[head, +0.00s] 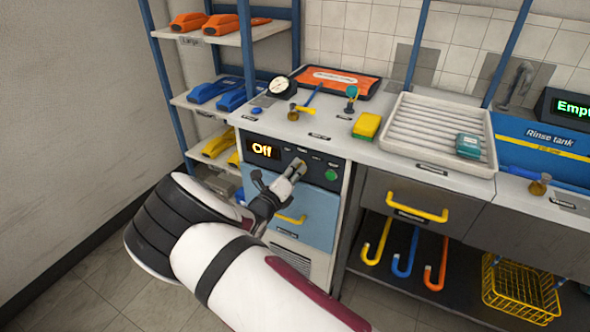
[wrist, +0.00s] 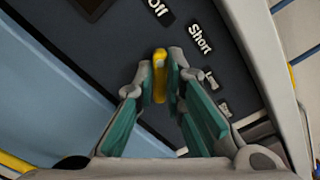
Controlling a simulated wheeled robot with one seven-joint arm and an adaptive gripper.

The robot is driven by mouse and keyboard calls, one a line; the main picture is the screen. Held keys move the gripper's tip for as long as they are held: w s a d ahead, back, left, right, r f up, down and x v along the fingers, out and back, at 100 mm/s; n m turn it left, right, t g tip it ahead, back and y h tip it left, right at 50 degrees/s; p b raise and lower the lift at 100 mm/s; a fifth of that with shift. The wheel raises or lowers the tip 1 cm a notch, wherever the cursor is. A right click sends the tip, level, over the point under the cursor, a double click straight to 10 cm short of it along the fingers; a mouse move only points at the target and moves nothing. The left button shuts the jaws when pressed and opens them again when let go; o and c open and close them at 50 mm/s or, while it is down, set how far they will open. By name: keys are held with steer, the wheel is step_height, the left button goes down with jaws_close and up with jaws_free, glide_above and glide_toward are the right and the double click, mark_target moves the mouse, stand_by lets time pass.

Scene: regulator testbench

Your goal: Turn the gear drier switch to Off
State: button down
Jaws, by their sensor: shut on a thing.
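The gear drier's dark control panel (head: 318,170) is on the front of the cabinet. Its display (head: 263,149) reads "Off" in orange letters. My gripper (head: 296,167) is at the panel, right of the display, and covers most of the switch in the head view. In the wrist view my gripper (wrist: 160,86) is shut on the yellow switch lever (wrist: 160,64), with a finger on each side. The lever's end points up the picture, roughly toward the "Off" label (wrist: 158,9). The "Short" label (wrist: 200,40) is to its right. Further labels are partly hidden by a finger.
A green button (head: 331,175) is right of my gripper. Below is a blue drawer (head: 318,214) with a yellow handle (head: 291,219). The worktop above holds a dial gauge (head: 280,87), a yellow block (head: 367,125) and a ribbed white tray (head: 408,150).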

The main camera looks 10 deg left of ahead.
steer(key=c, duration=1.7)
jaws_free()
steer(key=shift+o, duration=0.2)
steer(key=v, duration=1.2)
